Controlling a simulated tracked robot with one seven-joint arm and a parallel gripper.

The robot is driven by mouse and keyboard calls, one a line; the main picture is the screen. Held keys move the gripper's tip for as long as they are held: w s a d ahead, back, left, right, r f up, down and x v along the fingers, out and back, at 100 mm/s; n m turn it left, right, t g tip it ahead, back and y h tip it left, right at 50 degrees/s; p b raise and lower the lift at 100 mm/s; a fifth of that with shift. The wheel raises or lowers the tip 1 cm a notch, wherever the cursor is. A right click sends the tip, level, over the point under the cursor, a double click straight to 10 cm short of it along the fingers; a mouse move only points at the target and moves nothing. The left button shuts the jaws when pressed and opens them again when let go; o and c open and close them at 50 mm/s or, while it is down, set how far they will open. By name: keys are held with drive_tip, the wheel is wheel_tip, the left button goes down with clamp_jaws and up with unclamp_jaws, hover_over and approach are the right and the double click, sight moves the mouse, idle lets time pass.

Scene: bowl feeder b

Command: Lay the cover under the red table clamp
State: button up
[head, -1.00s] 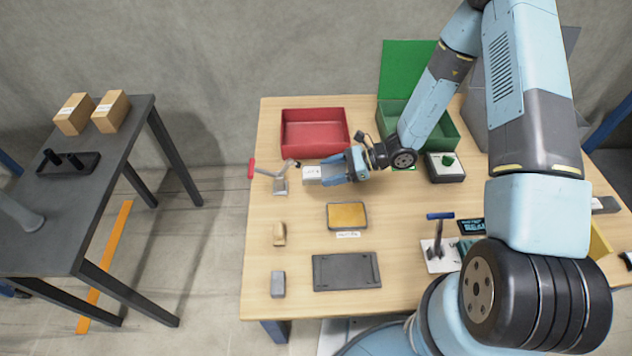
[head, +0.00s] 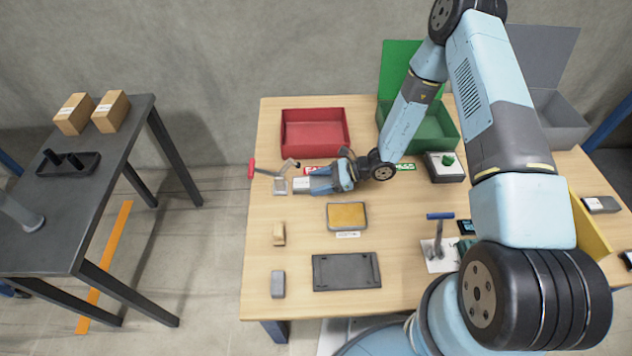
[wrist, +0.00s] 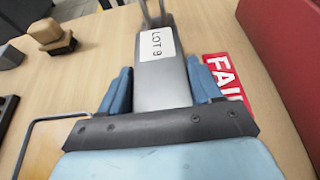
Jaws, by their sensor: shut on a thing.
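The cover (wrist: 160,88) is a flat grey piece with a white "LOT 9" label. In the wrist view it lies between the blue fingers of my gripper (wrist: 160,92), which is shut on it. In the head view my gripper (head: 305,186) points left, low over the table, and the cover (head: 300,181) is mostly hidden by the fingers. The red table clamp (head: 280,185) stands just left of the cover, its red handle out to the left. Its metal arm (wrist: 153,12) shows at the cover's far end in the wrist view. I cannot tell whether they touch.
The red bin (head: 314,150) stands behind my gripper, with a red "FAIL" label (wrist: 228,75) before it. A wooden block (head: 279,235), a grey block (head: 278,284), a yellow-topped tray (head: 347,228) and a dark plate (head: 346,285) lie nearer the front.

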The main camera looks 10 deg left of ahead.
drive_tip(key=o, duration=1.3)
drive_tip(key=v, duration=1.2)
drive_tip(key=shift+w+r, duration=0.15)
drive_tip(key=shift+r, duration=0.15)
drive_tip(key=s+d+r+n+h, duration=0.1)
drive_tip(key=d+r+n+h, duration=0.3)
drive_tip(key=r, duration=1)
drive_tip(key=s+d+r+n+h, duration=0.2)
drive_tip(key=d+r+n, duration=0.35)
drive_tip(key=r, duration=0.95)
drive_tip(key=s+d+r+n+t+h, duration=0.3)
drive_tip(key=s+d+r+t, duration=0.1)
drive_tip(key=s+d+r, duration=0.3)
drive_tip(key=s+d+r+n+t+h, duration=0.3)
drive_tip(key=s+d+r, duration=0.4)
drive_tip(key=s+r, duration=0.4)
wheel_tip(320, 180, up, 3)
drive_tip(key=shift+f+t+h, duration=0.2)
drive_tip(key=shift+t+h, duration=0.4)
drive_tip(key=shift+t, duration=0.2)
